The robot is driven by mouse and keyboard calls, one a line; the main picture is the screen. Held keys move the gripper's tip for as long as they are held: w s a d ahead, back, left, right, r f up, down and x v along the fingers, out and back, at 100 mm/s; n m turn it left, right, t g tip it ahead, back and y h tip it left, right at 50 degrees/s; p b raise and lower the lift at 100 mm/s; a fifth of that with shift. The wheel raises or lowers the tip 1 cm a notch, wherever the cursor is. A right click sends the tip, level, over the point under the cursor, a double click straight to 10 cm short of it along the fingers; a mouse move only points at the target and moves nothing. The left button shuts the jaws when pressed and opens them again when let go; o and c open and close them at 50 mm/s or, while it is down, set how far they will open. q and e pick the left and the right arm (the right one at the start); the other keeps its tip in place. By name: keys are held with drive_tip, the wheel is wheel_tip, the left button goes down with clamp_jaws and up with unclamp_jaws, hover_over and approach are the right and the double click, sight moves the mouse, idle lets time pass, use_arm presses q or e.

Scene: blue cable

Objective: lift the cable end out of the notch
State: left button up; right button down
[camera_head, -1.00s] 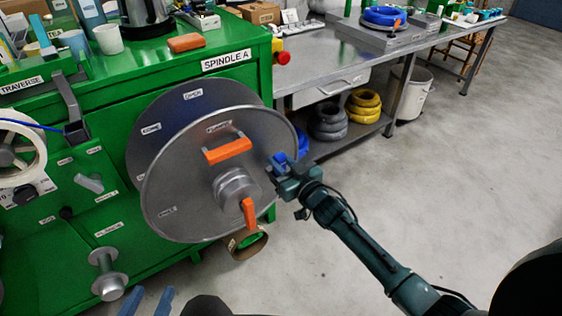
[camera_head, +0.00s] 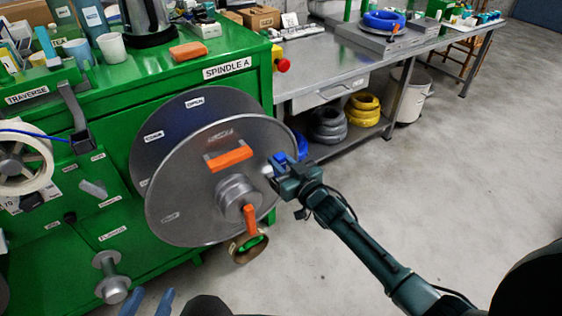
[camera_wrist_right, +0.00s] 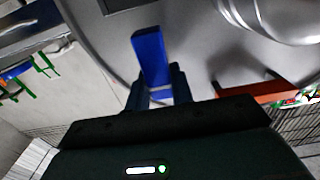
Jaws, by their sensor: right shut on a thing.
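The large grey spool flange (camera_head: 190,205) stands upright on the front of the green machine, with an orange grip (camera_head: 229,158) on its face. A blue cable (camera_head: 30,131) runs at the far left near the traverse. My left gripper (camera_head: 148,302) shows only two separated blue fingertips, empty, at the bottom edge.
The floor at right is clear.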

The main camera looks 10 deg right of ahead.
drive_tip(key=shift+r+p, duration=1.45)
drive_tip(key=shift+r, duration=0.2)
